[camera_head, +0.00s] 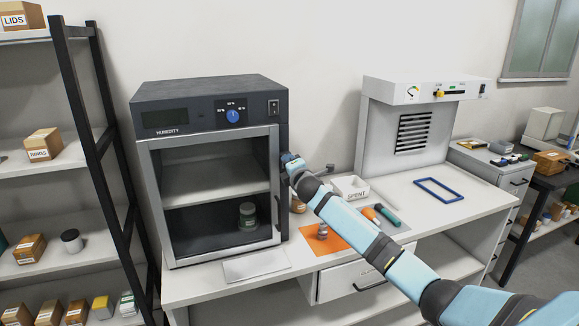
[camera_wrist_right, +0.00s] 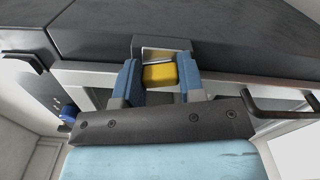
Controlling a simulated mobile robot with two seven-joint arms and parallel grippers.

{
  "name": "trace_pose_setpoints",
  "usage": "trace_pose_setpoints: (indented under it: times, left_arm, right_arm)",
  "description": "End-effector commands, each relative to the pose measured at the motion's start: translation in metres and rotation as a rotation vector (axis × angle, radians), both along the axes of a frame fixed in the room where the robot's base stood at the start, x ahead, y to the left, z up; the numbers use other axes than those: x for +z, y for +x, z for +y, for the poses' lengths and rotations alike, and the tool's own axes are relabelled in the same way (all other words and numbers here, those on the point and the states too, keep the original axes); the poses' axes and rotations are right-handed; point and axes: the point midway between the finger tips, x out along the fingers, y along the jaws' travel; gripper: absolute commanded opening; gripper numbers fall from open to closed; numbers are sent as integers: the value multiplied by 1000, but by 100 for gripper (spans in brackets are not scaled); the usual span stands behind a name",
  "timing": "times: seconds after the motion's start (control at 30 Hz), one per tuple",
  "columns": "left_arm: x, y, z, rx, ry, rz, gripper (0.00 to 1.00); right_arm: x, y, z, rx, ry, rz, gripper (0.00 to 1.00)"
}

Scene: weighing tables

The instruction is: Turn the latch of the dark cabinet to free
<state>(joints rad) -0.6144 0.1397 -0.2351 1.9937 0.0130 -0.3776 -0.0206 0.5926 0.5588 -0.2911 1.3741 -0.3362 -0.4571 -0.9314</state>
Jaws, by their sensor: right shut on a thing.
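The dark cabinet (camera_head: 205,91), marked HUMIDITY, stands on the white table with its front door frame (camera_head: 277,160) closed across the opening. My right gripper (camera_head: 290,160) is at the upper right edge of the door and hides the latch in the head view. In the right wrist view the yellow latch (camera_wrist_right: 160,75) sits between the two blue fingers of my right gripper (camera_wrist_right: 160,85), which is shut on it. A pale metal bracket (camera_wrist_right: 164,48) is around the latch. The dark door handle (camera_head: 278,213) is below my gripper. My left gripper is out of view.
A jar (camera_head: 247,216) stands inside the cabinet. An orange mat (camera_head: 329,246) with a small metal weight, a white SPRINT tray (camera_head: 352,186) and tools (camera_head: 388,216) lie right of the cabinet. A dark shelf rack (camera_head: 83,120) stands close on the left.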

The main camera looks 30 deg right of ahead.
Motion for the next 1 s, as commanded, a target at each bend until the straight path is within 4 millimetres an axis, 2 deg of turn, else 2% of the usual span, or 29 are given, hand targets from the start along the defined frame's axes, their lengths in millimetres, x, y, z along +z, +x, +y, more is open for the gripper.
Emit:
trace_pose_setpoints:
  times: [0.4,1.0]
  left_arm:
    - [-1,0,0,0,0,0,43]
    - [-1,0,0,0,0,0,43]
  right_arm:
    - [-2,0,0,-1,244,-57,12]
    - [-2,0,0,0,302,-71,12]
